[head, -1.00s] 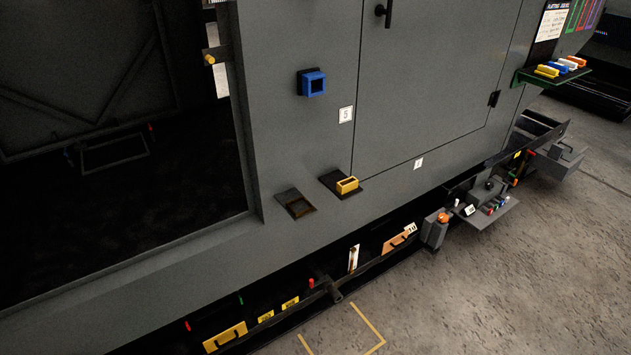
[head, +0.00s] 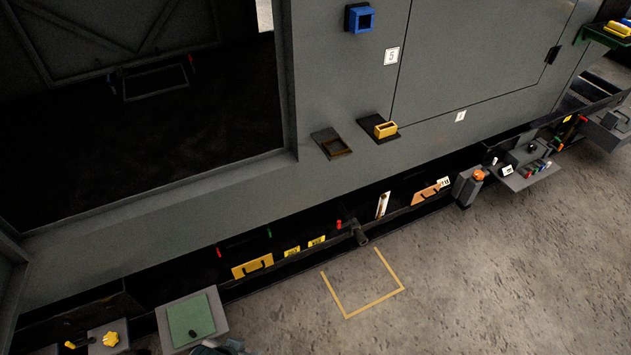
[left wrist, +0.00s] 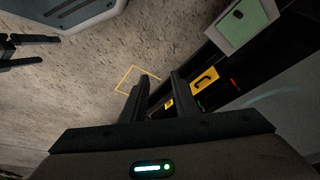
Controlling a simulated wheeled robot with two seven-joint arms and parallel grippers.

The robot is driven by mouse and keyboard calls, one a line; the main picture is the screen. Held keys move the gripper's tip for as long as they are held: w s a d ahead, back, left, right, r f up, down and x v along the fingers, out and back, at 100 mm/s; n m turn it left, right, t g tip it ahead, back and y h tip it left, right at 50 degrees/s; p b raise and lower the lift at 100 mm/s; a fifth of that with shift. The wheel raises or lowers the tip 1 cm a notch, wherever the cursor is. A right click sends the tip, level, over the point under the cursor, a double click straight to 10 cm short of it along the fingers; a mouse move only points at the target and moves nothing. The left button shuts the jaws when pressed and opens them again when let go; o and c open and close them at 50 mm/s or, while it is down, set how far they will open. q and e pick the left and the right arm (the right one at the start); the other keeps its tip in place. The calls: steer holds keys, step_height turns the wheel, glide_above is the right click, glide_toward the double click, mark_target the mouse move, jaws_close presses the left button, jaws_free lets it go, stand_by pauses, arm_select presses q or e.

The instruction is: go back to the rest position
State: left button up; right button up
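My left gripper (left wrist: 157,84) shows in the left wrist view with its two dark fingers apart and nothing between them. Floor and the yellow floor outline show beyond its fingertips. Two dark prongs at the left edge of that view look like my right gripper (left wrist: 28,50); they stand apart with nothing visible between them. Neither gripper can be made out clearly in the head view. The grey enclosure wall (head: 340,95) fills the upper part of the head view, and no gripper touches it.
A blue square socket (head: 360,18) and a yellow frame (head: 385,130) stick out from the wall. A green-topped shelf (head: 191,319), a yellow-handled panel (head: 252,266) and an orange-topped box (head: 470,184) line the lower edge. Floor inside the yellow outline (head: 347,315) is clear.

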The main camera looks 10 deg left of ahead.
arm_select(q)
steer(key=s+d+f+t, duration=0.1)
steer(key=s+f, duration=0.1)
steer(key=f, duration=1.1)
steer(key=s+d+f+t+h, duration=0.1)
steer(key=s+d+f, duration=0.1)
steer(key=f, duration=1.1)
steer(key=shift+s+m, duration=0.3)
steer(key=shift+s, duration=0.15)
steer(key=shift+a, duration=0.1)
